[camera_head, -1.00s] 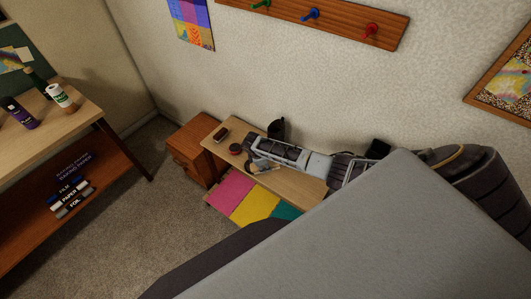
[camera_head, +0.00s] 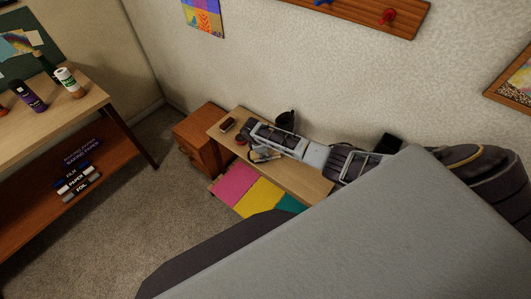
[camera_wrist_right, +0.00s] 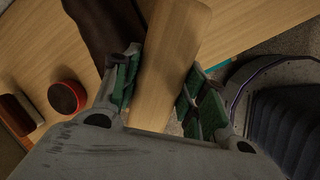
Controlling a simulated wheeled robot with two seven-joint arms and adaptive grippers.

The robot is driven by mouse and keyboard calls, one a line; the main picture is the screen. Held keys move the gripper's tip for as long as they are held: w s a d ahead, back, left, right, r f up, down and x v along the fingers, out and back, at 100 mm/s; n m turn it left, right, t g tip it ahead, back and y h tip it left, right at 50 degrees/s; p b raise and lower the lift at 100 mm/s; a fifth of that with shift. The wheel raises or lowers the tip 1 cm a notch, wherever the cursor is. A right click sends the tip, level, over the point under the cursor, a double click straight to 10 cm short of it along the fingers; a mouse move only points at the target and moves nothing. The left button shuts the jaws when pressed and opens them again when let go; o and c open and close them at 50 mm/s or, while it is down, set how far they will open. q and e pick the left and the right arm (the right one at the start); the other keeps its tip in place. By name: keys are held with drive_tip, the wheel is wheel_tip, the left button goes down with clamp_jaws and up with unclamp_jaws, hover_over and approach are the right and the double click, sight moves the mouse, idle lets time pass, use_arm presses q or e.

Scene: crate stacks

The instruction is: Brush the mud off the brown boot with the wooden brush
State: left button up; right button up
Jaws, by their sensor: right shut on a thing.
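My right gripper (camera_head: 262,155) is low over the small wooden table (camera_head: 305,184). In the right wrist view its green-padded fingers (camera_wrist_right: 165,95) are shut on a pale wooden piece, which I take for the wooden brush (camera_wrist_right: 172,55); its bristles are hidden. A dark upright shape behind my right arm, likely the brown boot (camera_head: 285,119), stands at the table's back and is partly covered. A dark brown part of it seems to show beside the brush in the wrist view (camera_wrist_right: 105,30). I cannot make out mud. My left gripper is not in view.
A round red-and-dark tin (camera_wrist_right: 66,97) and a reddish-brown block with a pale side (camera_wrist_right: 20,112) lie on the table's left end. A wooden drawer cabinet (camera_head: 198,139) stands left of it, a coloured mat (camera_head: 262,196) in front. A shelf with bottles (camera_head: 110,112) is farther left.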

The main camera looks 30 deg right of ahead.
drive_tip(key=shift+w+a, duration=0.1)
drive_tip(key=shift+w+a+b, duration=0.35)
drive_tip(key=shift+w+b, duration=0.25)
drive_tip(key=shift+w, duration=0.1)
drive_tip(key=shift+w+a+b, duration=0.25)
drive_tip(key=shift+w+b, duration=0.15)
drive_tip(key=shift+w, duration=0.1)
drive_tip(key=shift+w+a+b, duration=0.25)
drive_tip(key=shift+w+b, duration=0.15)
drive_tip(key=shift+w, duration=0.1)
drive_tip(key=shift+r, duration=0.1)
